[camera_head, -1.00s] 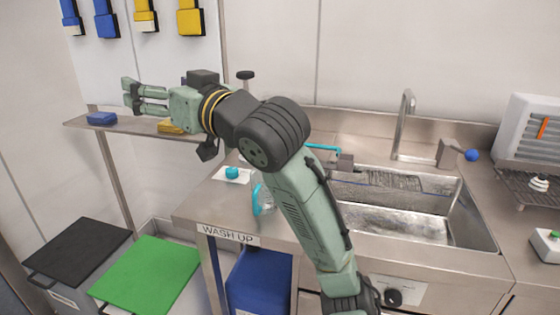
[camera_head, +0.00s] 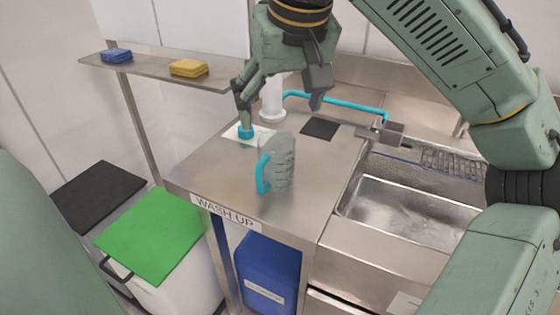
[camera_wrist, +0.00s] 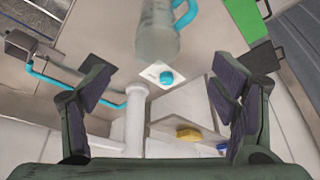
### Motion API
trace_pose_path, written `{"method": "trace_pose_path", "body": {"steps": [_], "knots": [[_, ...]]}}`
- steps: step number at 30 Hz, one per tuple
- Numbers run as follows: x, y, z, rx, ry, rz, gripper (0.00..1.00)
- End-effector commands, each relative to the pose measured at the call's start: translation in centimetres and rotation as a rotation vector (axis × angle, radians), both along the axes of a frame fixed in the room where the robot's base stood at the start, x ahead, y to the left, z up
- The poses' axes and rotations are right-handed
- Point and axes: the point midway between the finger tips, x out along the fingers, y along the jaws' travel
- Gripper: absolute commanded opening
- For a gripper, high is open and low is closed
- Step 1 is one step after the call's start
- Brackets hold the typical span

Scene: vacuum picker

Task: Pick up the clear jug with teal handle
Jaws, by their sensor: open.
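The clear jug with teal handle (camera_head: 281,165) stands upright on the steel counter near its front left corner, its handle facing left in the head view. In the wrist view the jug (camera_wrist: 157,38) is at the top centre, beyond the fingertips, with part of it cut off by the frame edge. My gripper (camera_head: 243,95) is pointed down, behind and to the left of the jug, above the counter. In the wrist view its two fingers (camera_wrist: 165,88) are spread wide with nothing between them. The gripper does not appear to touch the jug.
A teal knob on a white card (camera_head: 246,133) lies behind the jug. A white column (camera_head: 272,98) with a teal pipe stands behind. The sink (camera_head: 400,210) is to the right. A shelf with a yellow sponge (camera_head: 189,68) and a blue sponge (camera_head: 116,55) is at the left.

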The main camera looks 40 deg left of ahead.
Motion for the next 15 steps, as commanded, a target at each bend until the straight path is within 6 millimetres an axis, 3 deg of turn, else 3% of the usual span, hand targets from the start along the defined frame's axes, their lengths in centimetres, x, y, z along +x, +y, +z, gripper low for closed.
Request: {"method": "trace_pose_path", "body": {"steps": [15], "knots": [[1.6,1.9,-6.6,0.001,0.000,0.001,0.79]]}}
